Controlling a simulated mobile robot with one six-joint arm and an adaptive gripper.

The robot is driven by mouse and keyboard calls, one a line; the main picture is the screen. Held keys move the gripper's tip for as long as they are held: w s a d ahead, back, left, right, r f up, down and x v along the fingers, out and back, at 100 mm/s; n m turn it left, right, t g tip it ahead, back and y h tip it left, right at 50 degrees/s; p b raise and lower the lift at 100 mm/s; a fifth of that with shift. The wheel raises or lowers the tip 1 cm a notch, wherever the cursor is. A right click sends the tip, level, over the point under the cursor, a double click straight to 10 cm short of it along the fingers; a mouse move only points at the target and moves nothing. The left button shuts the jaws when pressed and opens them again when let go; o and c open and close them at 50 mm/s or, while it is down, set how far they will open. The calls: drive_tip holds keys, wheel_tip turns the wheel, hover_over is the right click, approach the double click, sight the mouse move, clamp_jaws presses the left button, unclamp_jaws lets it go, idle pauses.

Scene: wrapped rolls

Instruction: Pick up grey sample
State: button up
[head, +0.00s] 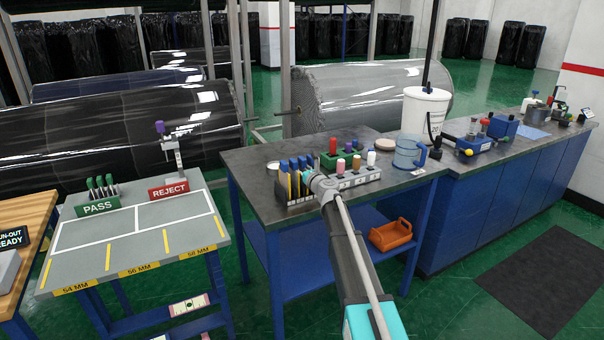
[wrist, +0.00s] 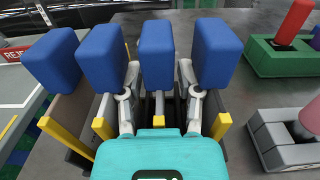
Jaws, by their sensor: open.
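I cannot single out a grey sample with certainty in either view. A dark rack (head: 300,196) on the grey workbench holds several upright pieces with blue tops and yellow strips. In the wrist view several blue tops (wrist: 156,52) stand in a row just ahead of my gripper (wrist: 158,95). My gripper is open, its two grey fingers spread at the row, with one blue top beyond the gap between them. Whether they touch anything is unclear. In the head view my gripper (head: 312,180) reaches the rack from the front right, partly hiding it.
A white bucket (head: 424,112) stands behind. The PASS/REJECT table (head: 135,248) is left. An orange bin (head: 391,236) sits on the lower shelf.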

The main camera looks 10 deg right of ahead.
idle(0.5)
clamp_jaws()
